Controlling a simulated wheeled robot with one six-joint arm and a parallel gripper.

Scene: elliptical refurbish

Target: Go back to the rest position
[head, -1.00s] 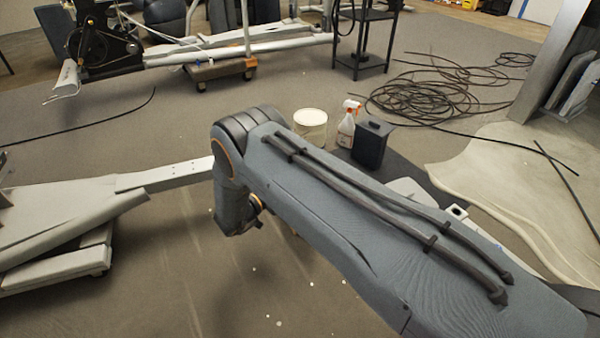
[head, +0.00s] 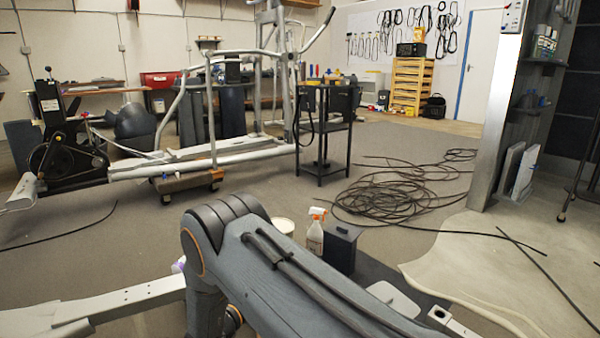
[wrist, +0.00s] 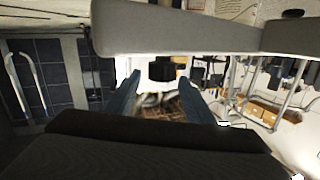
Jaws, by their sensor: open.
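My gripper (wrist: 158,95) shows in the wrist view as two blue-grey fingers set apart, with nothing between them. The wrist view looks tilted or upside down, and a grey bar-like part crosses its top. In the head view my arm reaches in from the lower right and bends down at its joint; my gripper itself is hidden there.
A spray bottle (head: 316,231), a dark container (head: 341,246) and a partly hidden white bucket (head: 282,227) stand just beyond my arm. Coiled black cable (head: 400,195) lies on the floor. An elliptical frame (head: 190,160) stands back left; a black stand (head: 323,140) is behind.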

